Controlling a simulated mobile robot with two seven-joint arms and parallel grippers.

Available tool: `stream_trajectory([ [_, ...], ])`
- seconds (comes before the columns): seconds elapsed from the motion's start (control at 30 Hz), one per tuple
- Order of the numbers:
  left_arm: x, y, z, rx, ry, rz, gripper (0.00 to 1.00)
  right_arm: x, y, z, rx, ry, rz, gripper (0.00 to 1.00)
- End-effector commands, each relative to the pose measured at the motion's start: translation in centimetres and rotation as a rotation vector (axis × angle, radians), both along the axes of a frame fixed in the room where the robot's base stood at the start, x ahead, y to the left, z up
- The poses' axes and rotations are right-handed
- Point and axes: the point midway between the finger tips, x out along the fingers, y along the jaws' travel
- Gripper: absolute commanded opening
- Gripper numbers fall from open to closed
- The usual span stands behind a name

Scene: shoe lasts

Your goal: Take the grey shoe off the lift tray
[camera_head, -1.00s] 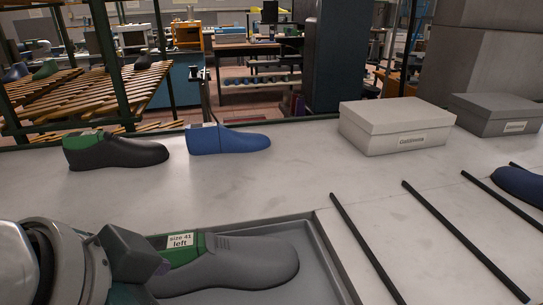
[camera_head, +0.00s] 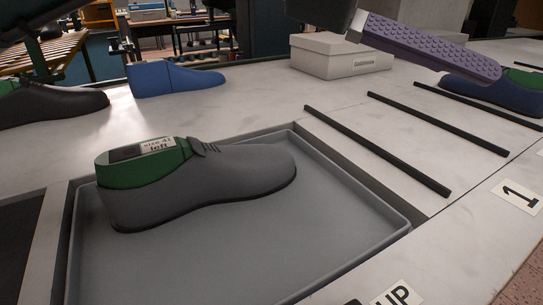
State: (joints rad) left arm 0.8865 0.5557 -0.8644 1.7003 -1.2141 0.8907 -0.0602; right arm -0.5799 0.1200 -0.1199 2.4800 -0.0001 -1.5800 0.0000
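The grey shoe (camera_head: 215,182) lies in the grey lift tray (camera_head: 345,235), toe to the right. Its green top carries a label reading size 41 left. The shoe rests on the tray floor, near the back rim, and nothing touches it. I see no sign of my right gripper.
A blue shoe (camera_head: 175,78) and a black shoe (camera_head: 50,103) stand behind the tray. A pale box (camera_head: 340,58) stands at the back. Dark rails (camera_head: 375,150) run along the right of the table, with another blue shoe (camera_head: 495,95) beyond.

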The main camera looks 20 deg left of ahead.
Motion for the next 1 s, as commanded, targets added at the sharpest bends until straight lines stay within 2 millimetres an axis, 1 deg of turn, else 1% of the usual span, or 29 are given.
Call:
stream_trajectory([
  [0.03,1.0,2.5,-4.3,0.204,-0.064,-0.036,1.0,0.0,0.0,-2.2,0.0,0.0,0.0,1.0],
  [0.07,1.5,4.3,-6.1,0.327,-0.088,-0.057,1.0,0.0,0.0,-2.8,0.0,0.0,0.0,1.0],
  [0.1,2.2,7.1,-8.1,0.487,-0.106,-0.074,1.0,0.0,0.0,-3.6,0.0,0.0,0.0,1.0],
  [0.13,2.8,9.5,-9.3,0.602,-0.112,-0.078,1.0,0.0,0.0,-4.1,0.0,0.0,0.0,1.0],
  [0.17,3.3,11.9,-10.1,0.71,-0.11,-0.078,1.0,0.0,0.0,-4.6,0.0,0.0,0.0,1.0],
  [0.2,3.8,15.0,-10.9,0.841,-0.098,-0.073,1.0,0.0,0.0,-5.1,0.0,0.0,0.0,1.0],
  [0.27,4.3,19.3,-11.2,1.006,-0.068,-0.055,1.0,0.0,0.0,-5.8,0.0,0.0,0.0,1.0],
  [0.3,4.3,21.7,-11.1,1.096,-0.043,-0.041,1.0,0.0,0.0,-6.1,0.0,0.0,0.0,1.0],
  [0.4,4.1,26.0,-10.4,1.244,0.014,-0.011,1.0,0.0,0.0,-6.6,0.0,0.0,0.0,1.0],
  [0.47,3.9,27.4,-10.2,1.293,0.039,0.0,1.0,0.0,0.0,-6.8,0.0,0.0,0.0,1.0],
  [0.53,3.8,28.1,-10.6,1.316,0.053,0.004,1.0,0.0,0.0,-6.9,0.0,0.0,0.0,1.0],
  [0.7,3.7,28.1,-13.2,1.321,0.056,0.0,1.0,0.0,0.0,-7.2,0.0,0.0,0.0,1.0],
  [0.87,3.7,28.1,-14.6,1.318,0.054,0.001,1.0,0.0,0.0,-7.3,0.0,0.0,0.0,1.0],
  [0.97,3.8,28.3,-15.8,1.318,0.054,0.0,1.0,0.0,0.0,-7.5,0.0,0.001,0.0,1.0],
  [1.0,3.8,28.4,-16.5,1.317,0.055,-0.001,1.0,0.0,0.0,-7.5,0.0,0.001,0.0,1.0],
])
